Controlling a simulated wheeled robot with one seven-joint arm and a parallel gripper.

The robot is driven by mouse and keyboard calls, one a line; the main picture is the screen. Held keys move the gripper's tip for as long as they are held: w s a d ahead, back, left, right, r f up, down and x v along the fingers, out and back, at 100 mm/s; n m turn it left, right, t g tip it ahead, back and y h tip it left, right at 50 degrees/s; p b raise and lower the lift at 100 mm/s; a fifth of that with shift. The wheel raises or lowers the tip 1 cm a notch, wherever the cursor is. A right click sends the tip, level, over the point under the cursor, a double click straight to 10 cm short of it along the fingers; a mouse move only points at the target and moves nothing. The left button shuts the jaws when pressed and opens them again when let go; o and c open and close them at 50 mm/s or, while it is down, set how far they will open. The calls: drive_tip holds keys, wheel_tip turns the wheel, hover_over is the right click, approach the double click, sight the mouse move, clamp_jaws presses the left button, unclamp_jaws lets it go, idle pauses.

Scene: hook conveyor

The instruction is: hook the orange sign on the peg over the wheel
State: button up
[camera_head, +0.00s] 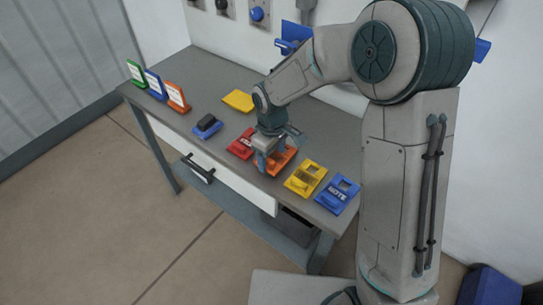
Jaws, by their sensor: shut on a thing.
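The orange sign (289,154) lies on the grey workbench (215,80), between the red sign (240,147) and the yellow sign (306,179). My gripper (270,162) points down over it and is shut on it. The fingers and wrist cover much of the sign, so its opening and lettering are hidden. Wall-mounted parts with knobs show along the top edge, including a blue knob (257,14). I cannot tell a wheel from these, and the peg over the wheel cannot be made out.
A blue sign (337,194) lies at the right end. A dark blue block (207,127) and a flat yellow piece (238,100) lie left of my gripper. Green, blue and orange cards (176,97) stand at the left end.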

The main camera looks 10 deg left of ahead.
drive_tip(key=shift+f, duration=0.45)
drive_tip(key=shift+f, duration=0.3)
drive_tip(key=o, duration=1)
drive_tip(key=shift+r, duration=0.1)
wheel_tip(320, 180, up, 14)
drive_tip(key=s, duration=0.1)
